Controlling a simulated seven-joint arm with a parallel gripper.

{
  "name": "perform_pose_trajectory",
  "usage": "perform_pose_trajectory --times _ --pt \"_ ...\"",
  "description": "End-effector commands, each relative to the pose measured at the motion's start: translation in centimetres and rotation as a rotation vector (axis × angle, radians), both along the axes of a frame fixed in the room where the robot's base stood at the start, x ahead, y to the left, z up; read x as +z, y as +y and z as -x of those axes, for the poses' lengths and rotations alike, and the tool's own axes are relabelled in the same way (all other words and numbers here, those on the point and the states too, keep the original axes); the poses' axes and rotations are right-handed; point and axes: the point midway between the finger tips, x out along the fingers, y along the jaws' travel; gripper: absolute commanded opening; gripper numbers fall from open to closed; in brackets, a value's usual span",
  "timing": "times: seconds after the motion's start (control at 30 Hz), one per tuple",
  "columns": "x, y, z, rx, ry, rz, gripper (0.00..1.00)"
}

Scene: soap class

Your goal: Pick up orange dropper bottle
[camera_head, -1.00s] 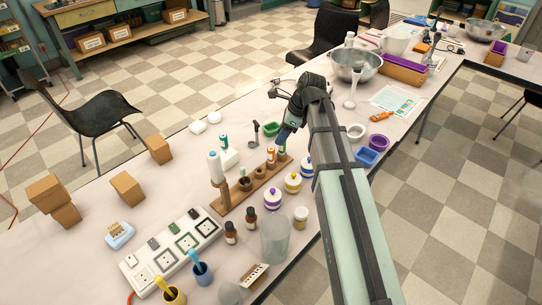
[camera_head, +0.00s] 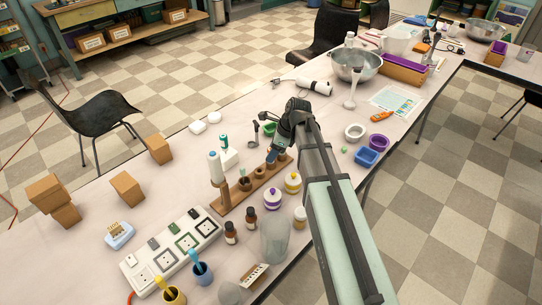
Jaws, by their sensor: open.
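A wooden rack (camera_head: 232,203) with round holders stands in the middle of the white table. A white bottle (camera_head: 214,168) stands at its left end. My gripper (camera_head: 272,155) is over the right end of the rack, pointing down, with its jaws open. The orange dropper bottle cannot be made out now; the gripper covers the place where it stood in the rack. Whether the fingers touch it I cannot tell.
A purple-lidded jar (camera_head: 272,199), a yellow-lidded jar (camera_head: 293,182) and brown bottles (camera_head: 250,217) stand in front of the rack. A glass beaker (camera_head: 274,240) is nearer. A teal-capped bottle (camera_head: 224,143) stands behind.

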Motion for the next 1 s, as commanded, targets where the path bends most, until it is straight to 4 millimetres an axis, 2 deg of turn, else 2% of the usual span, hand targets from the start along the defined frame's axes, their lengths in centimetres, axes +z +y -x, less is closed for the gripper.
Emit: perform_pose_trajectory --times 0.1,0.37,0.77,1.0 --pt "-1.12 0.48 -0.08 0.000 0.001 0.000 0.43" --pt "-1.30 0.55 -0.11 0.000 0.000 0.000 0.43" --pt "-1.29 0.53 -0.11 0.000 0.000 0.000 0.05" --pt "-1.20 0.53 -0.10 0.000 0.000 0.000 0.05"
